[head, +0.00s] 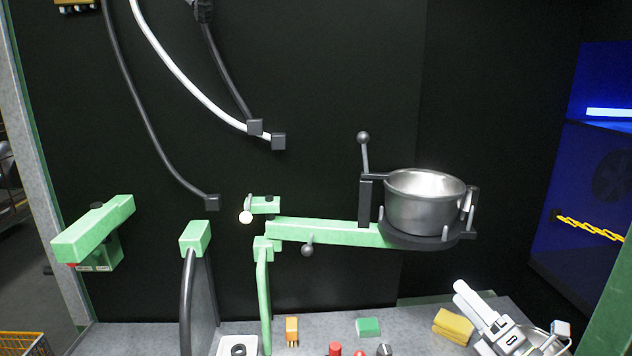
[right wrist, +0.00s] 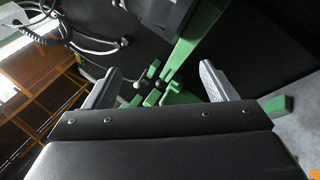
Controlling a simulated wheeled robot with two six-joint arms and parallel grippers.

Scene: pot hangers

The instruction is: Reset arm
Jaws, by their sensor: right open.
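My right gripper (head: 508,322) is at the lower right of the head view, low over the grey worktop. It is open, and nothing shows between its fingers. In the right wrist view its two grey fingers stand wide apart, with the gap between them (right wrist: 160,82) empty. A metal pot (head: 425,203) sits upright in the dark round holder at the end of a green hanger arm (head: 335,233). The gripper is below and to the right of the pot, apart from it. My left gripper is in neither view.
The grey worktop (head: 400,345) holds a yellow block (head: 453,326), a green block (head: 368,327), an orange piece (head: 291,330) and red knobs. Green brackets (head: 95,230) stand at the left. Cables hang against the black back wall. A yellow chain (head: 590,228) hangs at the right.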

